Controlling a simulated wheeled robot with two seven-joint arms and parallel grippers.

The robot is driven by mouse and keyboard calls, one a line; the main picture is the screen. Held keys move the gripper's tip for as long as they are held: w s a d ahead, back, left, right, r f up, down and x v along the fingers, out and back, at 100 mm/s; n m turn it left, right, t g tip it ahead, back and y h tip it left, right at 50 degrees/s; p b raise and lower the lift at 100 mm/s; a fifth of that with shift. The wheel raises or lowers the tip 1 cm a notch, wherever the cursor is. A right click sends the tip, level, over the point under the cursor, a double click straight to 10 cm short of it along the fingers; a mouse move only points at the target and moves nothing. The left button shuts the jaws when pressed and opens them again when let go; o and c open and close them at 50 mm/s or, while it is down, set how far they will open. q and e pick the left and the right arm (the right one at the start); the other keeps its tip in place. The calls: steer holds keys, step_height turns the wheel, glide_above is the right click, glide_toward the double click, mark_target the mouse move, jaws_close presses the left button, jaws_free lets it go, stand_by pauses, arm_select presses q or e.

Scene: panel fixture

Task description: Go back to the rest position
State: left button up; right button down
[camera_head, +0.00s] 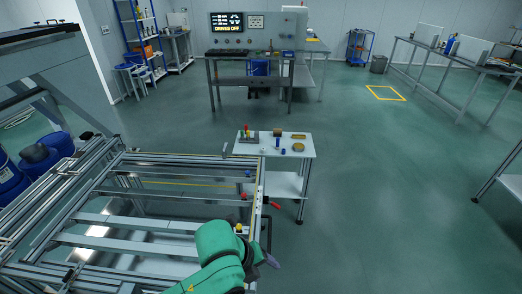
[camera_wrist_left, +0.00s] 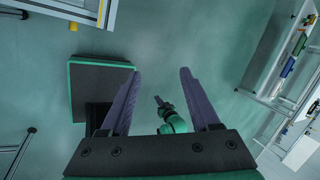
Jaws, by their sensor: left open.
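My left gripper (camera_head: 271,261) shows at the bottom of the head view, at the end of my green arm, beside the right edge of the panel fixture (camera_head: 150,222). Its purple fingers are partly hidden by the wrist there. In the left wrist view the two purple fingers of the left gripper (camera_wrist_left: 160,74) stand wide apart with nothing between them, over green floor. A small green arm part with a dark tip (camera_wrist_left: 164,104), seemingly my right arm, shows far beyond them; its jaws are too small to read. No right gripper shows in the head view.
A control bench (camera_head: 250,83) stands at the back. The floor (camera_head: 385,190) to the right is clear.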

arm_select(q)
steer(key=s+a+f+n+t+y, duration=0.1)
steer(key=s+a+f+n+y, duration=0.15)
steer(key=a+n, duration=1.1)
steer(key=s+a+f+n+y, duration=0.2)
steer(key=s+a+f+n, duration=0.2)
steer(key=a+n, duration=0.95)
steer(key=s+d+f+n, duration=0.1)
steer(key=d+f+n, duration=0.25)
steer(key=f, duration=1.55)
steer(key=s+a+f+g, duration=0.2)
steer(key=s+a+f, duration=0.1)
steer(key=s+f, duration=1.3)
steer(key=shift+s+f+m, duration=0.3)
steer(key=shift+s+m, duration=0.15)
steer(key=shift+s, duration=0.55)
steer(key=shift+c, duration=0.3)
